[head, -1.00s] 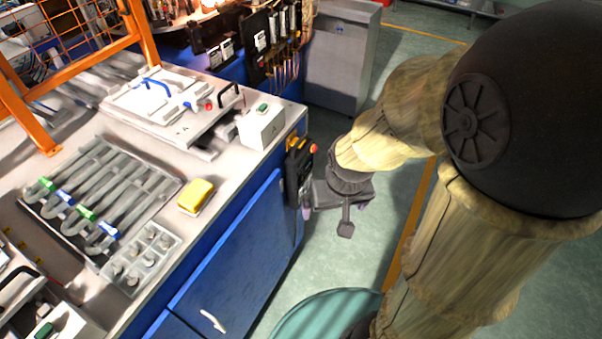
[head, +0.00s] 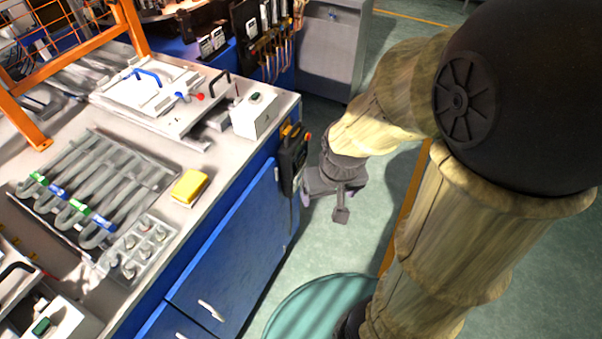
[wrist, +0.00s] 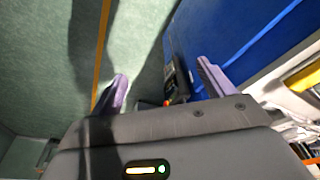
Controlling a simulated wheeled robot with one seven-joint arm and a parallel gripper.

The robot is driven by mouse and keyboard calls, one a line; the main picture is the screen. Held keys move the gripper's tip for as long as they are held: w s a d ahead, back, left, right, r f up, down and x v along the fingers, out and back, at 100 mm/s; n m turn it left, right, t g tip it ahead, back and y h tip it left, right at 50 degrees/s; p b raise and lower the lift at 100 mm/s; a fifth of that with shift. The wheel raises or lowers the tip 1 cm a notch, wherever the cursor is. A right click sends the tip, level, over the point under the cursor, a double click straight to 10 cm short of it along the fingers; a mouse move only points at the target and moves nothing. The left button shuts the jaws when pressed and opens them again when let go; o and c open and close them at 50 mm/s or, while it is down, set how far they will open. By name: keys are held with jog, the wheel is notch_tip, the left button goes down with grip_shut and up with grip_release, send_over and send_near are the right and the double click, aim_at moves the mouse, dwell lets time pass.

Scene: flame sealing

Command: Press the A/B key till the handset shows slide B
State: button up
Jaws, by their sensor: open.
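The handset (head: 292,160) is a black pendant with yellow and red-orange parts at its top. It hangs on the blue bench side near the corner in the head view. It also shows edge-on between my fingers in the wrist view (wrist: 178,82). Its display and A/B key cannot be made out. My gripper (head: 332,188) is just right of the handset, beside the bench, apart from it as far as I can tell. In the wrist view my gripper (wrist: 162,74) has its two purple fingers spread wide with nothing held.
The bench (head: 232,157) carries a white box with a green button (head: 254,115), a yellow sponge-like block (head: 189,186) and a rack of tubes (head: 100,185). A grey cabinet (head: 330,50) stands behind. A teal round shape (head: 320,305) lies in front; open floor is at right.

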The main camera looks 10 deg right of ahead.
jog(key=c, duration=0.3)
jog(key=shift+s+a, duration=0.1)
jog(key=shift+s, duration=0.05)
jog(key=c, duration=0.8)
grip_shut()
